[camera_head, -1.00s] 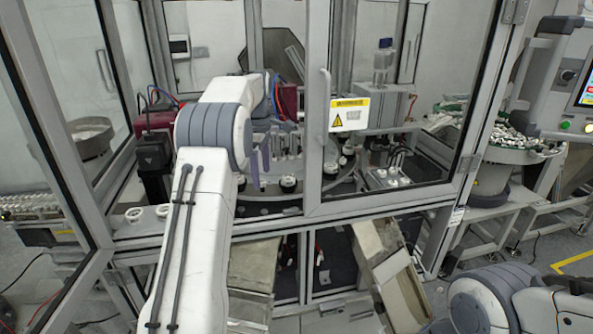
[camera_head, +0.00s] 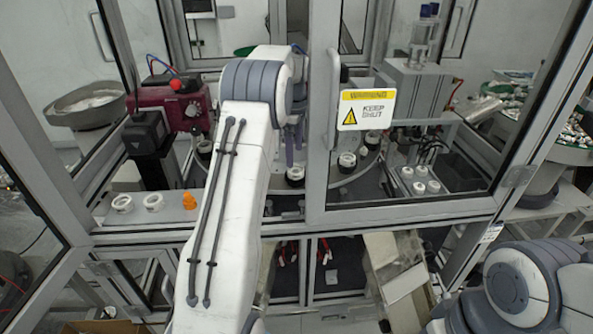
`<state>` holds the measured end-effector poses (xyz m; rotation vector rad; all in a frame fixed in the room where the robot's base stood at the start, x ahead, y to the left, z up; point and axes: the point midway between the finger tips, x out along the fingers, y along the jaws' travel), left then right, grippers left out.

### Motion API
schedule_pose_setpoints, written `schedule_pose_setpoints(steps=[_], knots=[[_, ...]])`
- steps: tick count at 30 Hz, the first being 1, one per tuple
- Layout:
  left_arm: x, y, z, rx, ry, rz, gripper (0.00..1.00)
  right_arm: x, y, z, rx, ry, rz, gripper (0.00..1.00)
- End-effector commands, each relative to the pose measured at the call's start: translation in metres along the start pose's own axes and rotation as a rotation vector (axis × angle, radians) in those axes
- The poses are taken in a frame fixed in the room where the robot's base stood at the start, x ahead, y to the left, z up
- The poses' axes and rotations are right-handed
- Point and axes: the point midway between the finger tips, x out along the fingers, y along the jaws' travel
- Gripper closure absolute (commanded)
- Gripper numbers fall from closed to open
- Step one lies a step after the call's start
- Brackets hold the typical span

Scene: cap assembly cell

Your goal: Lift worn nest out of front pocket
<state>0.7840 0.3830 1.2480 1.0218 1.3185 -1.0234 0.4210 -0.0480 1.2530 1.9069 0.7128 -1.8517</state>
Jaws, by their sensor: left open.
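A dark nest with a white ring on top (camera_head: 295,174) sits at the front of the round dial, inside the cell opening. I take it as the nest in the front pocket; wear on it is too small to tell. My left arm reaches in through the opening from the front. My left gripper (camera_head: 294,146) points down just above this nest, with its purple-grey fingers apart and nothing seen between them. The arm partly hides the gripper and dial. My right arm shows at the bottom right, but its gripper is out of view.
Other ringed nests (camera_head: 347,161) stand around the dial.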

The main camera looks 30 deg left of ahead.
Motion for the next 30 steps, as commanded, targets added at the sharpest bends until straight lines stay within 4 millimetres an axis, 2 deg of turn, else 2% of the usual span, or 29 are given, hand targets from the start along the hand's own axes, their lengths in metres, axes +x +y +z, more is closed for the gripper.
schedule_pose_setpoints(steps=[4, 8, 13, 20, 21, 26, 27, 28, 30], knots=[[0.009, -0.001, 0.0, -0.001, -0.001, -0.004, 0.04, -0.012, -0.001, -0.001, 0.0, 0.0, 0.0, 1.0], [0.028, -0.003, 0.001, -0.002, -0.001, -0.006, 0.04, -0.028, -0.002, -0.002, 0.001, 0.0, 0.0, 1.0], [0.049, -0.002, -0.001, -0.003, 0.0, -0.001, 0.04, -0.033, -0.002, -0.002, 0.003, 0.0, 0.0, 1.0], [0.054, -0.002, -0.001, -0.003, 0.0, 0.001, 0.04, -0.032, -0.002, -0.002, 0.003, 0.0, 0.0, 1.0], [0.054, -0.002, -0.001, -0.003, 0.0, 0.001, 0.08, -0.032, -0.002, -0.002, 0.003, 0.0, 0.0, 1.0], [0.054, -0.002, -0.001, -0.003, 0.0, 0.001, 0.69, -0.032, -0.002, -0.002, 0.003, 0.0, 0.0, 1.0], [0.053, -0.002, -0.001, -0.003, 0.0, 0.001, 0.84, -0.032, -0.002, -0.002, 0.003, 0.0, 0.0, 1.0], [0.053, -0.002, -0.001, -0.003, 0.0, 0.001, 0.94, -0.032, -0.002, -0.002, 0.003, 0.0, 0.0, 1.0], [0.053, -0.002, -0.001, -0.003, 0.0, 0.001, 0.94, -0.032, -0.002, -0.002, 0.003, 0.0, 0.0, 1.0]])
